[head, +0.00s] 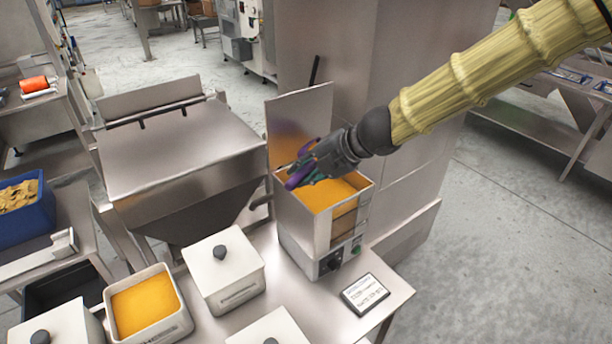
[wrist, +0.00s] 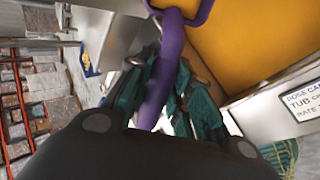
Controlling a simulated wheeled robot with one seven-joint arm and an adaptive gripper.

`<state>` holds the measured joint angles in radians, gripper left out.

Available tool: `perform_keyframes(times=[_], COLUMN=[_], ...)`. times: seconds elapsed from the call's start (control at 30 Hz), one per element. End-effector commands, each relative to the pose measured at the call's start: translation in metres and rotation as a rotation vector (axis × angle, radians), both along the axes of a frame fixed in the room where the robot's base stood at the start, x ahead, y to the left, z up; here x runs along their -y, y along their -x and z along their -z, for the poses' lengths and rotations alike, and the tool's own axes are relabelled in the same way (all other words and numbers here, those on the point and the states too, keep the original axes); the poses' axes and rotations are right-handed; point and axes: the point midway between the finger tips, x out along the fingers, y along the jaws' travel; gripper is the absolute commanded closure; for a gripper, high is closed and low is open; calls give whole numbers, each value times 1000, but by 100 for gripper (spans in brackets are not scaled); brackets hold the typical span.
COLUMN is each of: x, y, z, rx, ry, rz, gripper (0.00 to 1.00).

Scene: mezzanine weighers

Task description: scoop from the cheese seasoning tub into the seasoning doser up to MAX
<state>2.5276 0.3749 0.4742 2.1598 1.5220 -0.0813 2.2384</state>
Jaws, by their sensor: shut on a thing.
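The seasoning doser (head: 302,222) is a steel box with its lid raised and orange-yellow seasoning inside, with a window strip in its front wall; I cannot read a MAX mark. The seasoning also fills the upper part of the wrist view (wrist: 245,40). My gripper (head: 303,170) is over the doser's opening, shut on a purple scoop (head: 298,178). In the wrist view the scoop's purple handle (wrist: 160,80) runs up between the green fingers. The scoop's contents are hidden. An open white tub (head: 187,325) of orange-yellow seasoning stands on the table at lower left.
Lidded white tubs (head: 223,272) stand beside the open tub. A steel hopper (head: 180,160) is left of the doser, and a small sign (head: 365,293) lies at the table's right corner. A blue crate (head: 38,225) of chips is at far left. A steel wall panel rises behind the doser.

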Motion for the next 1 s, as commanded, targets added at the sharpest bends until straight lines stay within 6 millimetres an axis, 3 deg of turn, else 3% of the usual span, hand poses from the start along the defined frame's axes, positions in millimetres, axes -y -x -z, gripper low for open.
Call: perform_keyframes(times=[1.0], x=[-8], y=[1], z=[3], rx=[58], ry=[-99], rz=[-18], gripper=[100])
